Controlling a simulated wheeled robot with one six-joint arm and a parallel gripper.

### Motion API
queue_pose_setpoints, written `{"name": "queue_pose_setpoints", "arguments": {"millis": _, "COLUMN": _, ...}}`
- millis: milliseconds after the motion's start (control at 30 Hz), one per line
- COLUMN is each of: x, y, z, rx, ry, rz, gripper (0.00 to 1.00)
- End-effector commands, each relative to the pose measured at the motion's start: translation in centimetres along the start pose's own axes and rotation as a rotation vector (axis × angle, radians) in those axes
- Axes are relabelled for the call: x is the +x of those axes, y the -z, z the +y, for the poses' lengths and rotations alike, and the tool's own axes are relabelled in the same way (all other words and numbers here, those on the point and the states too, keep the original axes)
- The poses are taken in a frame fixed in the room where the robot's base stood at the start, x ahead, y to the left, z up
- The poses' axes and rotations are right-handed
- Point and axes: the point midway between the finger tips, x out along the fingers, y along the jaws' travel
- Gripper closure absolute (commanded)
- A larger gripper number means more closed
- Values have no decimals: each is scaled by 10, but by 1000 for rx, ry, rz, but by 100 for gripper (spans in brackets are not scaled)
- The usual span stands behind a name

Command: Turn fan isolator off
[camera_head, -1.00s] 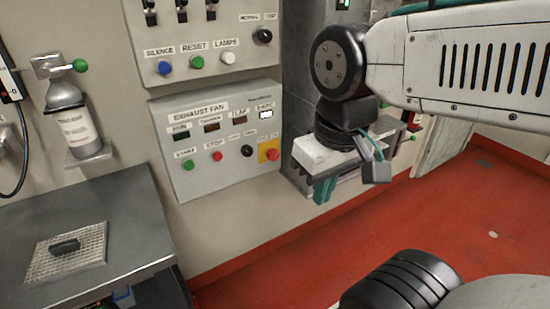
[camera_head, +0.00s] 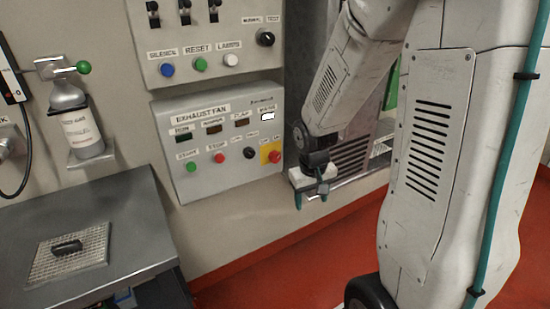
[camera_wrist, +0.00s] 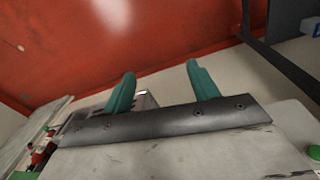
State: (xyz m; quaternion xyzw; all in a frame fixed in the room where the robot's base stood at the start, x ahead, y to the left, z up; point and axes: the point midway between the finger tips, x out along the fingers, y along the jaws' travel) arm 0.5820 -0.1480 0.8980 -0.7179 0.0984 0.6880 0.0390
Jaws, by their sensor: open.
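The exhaust fan panel (camera_head: 213,170) is a grey box on the wall at centre left in the head view. At its lower right is a red knob (camera_head: 274,156) on a yellow plate (camera_head: 265,150); its label is too small to read. Left of it are a black knob (camera_head: 249,152), a red button (camera_head: 220,157) and a green button (camera_head: 191,166). My gripper (camera_head: 311,199) is open and empty, to the right of and below the red knob, apart from it. Its two teal fingers point down. They also show in the wrist view (camera_wrist: 162,85), with nothing between them.
Above is a second panel (camera_head: 215,83) with blue, green and white buttons. A metal bench (camera_head: 130,225) stands at lower left. A bottle (camera_head: 80,130) with a green knob hangs on the wall. The red floor (camera_head: 300,270) is clear below the panel.

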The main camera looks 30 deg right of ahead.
Motion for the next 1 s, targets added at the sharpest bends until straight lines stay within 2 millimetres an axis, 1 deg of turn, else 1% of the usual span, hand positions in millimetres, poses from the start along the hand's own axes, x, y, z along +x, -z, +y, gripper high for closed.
{"name": "queue_pose_setpoints", "arguments": {"millis": 33, "x": 24, "y": 13, "z": 6, "rx": 6, "ry": 1, "rz": 30, "gripper": 41}}
{"name": "queue_pose_setpoints", "arguments": {"millis": 100, "x": 52, "y": 33, "z": 13, "rx": 11, "ry": 5, "rz": 100, "gripper": 41}}
{"name": "queue_pose_setpoints", "arguments": {"millis": 167, "x": 76, "y": 50, "z": 17, "rx": 15, "ry": 13, "rz": 168, "gripper": 41}}
{"name": "queue_pose_setpoints", "arguments": {"millis": 200, "x": 92, "y": 62, "z": 20, "rx": 17, "ry": 20, "rz": 217, "gripper": 41}}
{"name": "queue_pose_setpoints", "arguments": {"millis": 300, "x": 128, "y": 88, "z": 24, "rx": 24, "ry": 48, "rz": 357, "gripper": 41}}
{"name": "queue_pose_setpoints", "arguments": {"millis": 400, "x": 155, "y": 114, "z": 25, "rx": 33, "ry": 87, "rz": 519, "gripper": 41}}
{"name": "queue_pose_setpoints", "arguments": {"millis": 500, "x": 169, "y": 138, "z": 22, "rx": 41, "ry": 136, "rz": 696, "gripper": 41}}
{"name": "queue_pose_setpoints", "arguments": {"millis": 567, "x": 170, "y": 151, "z": 19, "rx": 49, "ry": 170, "rz": 810, "gripper": 41}}
{"name": "queue_pose_setpoints", "arguments": {"millis": 667, "x": 156, "y": 171, "z": 13, "rx": 55, "ry": 230, "rz": 1011, "gripper": 41}}
{"name": "queue_pose_setpoints", "arguments": {"millis": 733, "x": 135, "y": 185, "z": 9, "rx": 56, "ry": 270, "rz": 1152, "gripper": 41}}
{"name": "queue_pose_setpoints", "arguments": {"millis": 800, "x": 108, "y": 196, "z": 8, "rx": 55, "ry": 304, "rz": 1280, "gripper": 41}}
{"name": "queue_pose_setpoints", "arguments": {"millis": 833, "x": 98, "y": 199, "z": 8, "rx": 56, "ry": 316, "rz": 1326, "gripper": 41}}
{"name": "queue_pose_setpoints", "arguments": {"millis": 900, "x": 81, "y": 202, "z": 7, "rx": 58, "ry": 340, "rz": 1408, "gripper": 41}}
{"name": "queue_pose_setpoints", "arguments": {"millis": 1000, "x": 66, "y": 204, "z": 7, "rx": 64, "ry": 360, "rz": 1474, "gripper": 41}}
